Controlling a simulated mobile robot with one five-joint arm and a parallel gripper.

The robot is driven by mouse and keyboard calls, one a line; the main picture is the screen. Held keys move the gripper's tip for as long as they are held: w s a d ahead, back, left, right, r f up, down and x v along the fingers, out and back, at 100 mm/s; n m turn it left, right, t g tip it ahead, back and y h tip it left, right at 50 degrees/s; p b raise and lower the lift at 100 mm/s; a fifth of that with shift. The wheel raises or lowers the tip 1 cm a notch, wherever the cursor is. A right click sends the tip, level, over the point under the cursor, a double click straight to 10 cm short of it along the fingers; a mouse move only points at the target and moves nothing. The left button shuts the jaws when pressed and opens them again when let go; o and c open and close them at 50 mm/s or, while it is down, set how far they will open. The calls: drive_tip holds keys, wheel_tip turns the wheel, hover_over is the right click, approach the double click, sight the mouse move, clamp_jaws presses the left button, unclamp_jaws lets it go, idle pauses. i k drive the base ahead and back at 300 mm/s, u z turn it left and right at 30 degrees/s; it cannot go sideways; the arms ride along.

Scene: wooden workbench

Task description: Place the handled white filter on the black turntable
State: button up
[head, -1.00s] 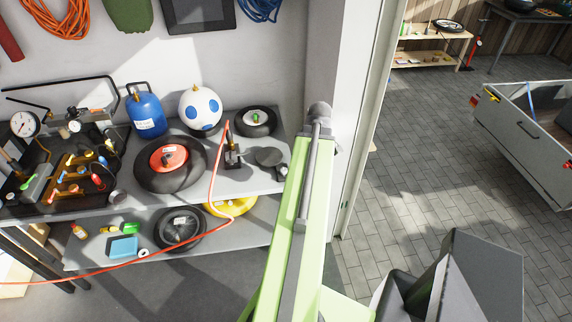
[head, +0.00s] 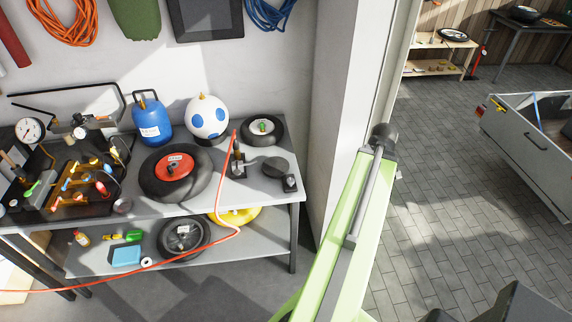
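I cannot make out a handled white filter for certain in the head view. Nothing here is clearly the black turntable either. A flat dark disc (head: 275,167) lies on the right part of the grey workbench (head: 222,196), beside small black stands; I cannot tell whether it is the turntable. My green arm (head: 350,235) rises from the bottom to the right of the bench, and its dark rounded end (head: 383,137) is in front of the wall edge. My gripper and its fingers do not show.
The bench holds a blue canister (head: 150,120), a white ball with blue spots (head: 208,118), a black tyre with red hub (head: 174,172) and a smaller wheel (head: 262,130). An orange hose (head: 222,207) hangs over its front. Open paved floor (head: 440,220) and a grey cart (head: 535,135) are right.

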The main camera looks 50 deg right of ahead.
sight(275, 166)
drive_tip(key=u, duration=0.05)
drive_tip(key=i, duration=1)
drive_tip(key=z, duration=0.05)
